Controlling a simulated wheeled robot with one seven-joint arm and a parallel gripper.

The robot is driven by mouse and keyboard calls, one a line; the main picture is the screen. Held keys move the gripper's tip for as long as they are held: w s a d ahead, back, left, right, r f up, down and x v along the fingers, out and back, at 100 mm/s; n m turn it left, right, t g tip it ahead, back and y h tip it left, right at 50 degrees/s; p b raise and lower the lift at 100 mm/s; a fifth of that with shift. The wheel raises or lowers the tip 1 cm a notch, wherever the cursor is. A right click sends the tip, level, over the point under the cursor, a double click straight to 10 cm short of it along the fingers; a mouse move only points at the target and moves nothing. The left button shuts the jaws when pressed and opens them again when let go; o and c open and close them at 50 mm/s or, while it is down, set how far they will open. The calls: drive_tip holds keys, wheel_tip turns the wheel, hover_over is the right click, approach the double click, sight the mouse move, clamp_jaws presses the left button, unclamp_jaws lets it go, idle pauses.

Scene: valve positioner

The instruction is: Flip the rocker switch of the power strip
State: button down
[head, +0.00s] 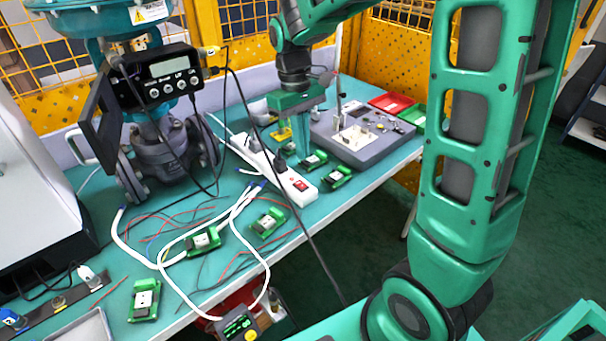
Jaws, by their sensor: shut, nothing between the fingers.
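The white power strip (262,161) lies diagonally on the teal table, with black plugs in its sockets. Its red rocker switch (300,185) is at the near right end; which way it is tipped is too small to tell. My gripper (302,145) points down beyond the strip, up and to the right of its middle in the picture. It is shut and empty, and appears apart from the switch. Its exact height above the table cannot be told.
A grey valve with a black positioner (168,80) stands at the left. A grey fixture (362,135) sits right of my gripper, with red (391,103) and green trays behind. Green modules (268,222) and loose cables lie in front of the strip.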

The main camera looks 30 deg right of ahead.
sight(306, 185)
drive_tip(key=f, duration=0.5)
drive_tip(key=s+f, duration=0.1)
drive_tip(key=f, duration=0.2)
drive_tip(key=shift+s+d+f, duration=0.1)
drive_tip(key=shift+d+f, duration=0.05)
drive_tip(key=shift+f, duration=0.1)
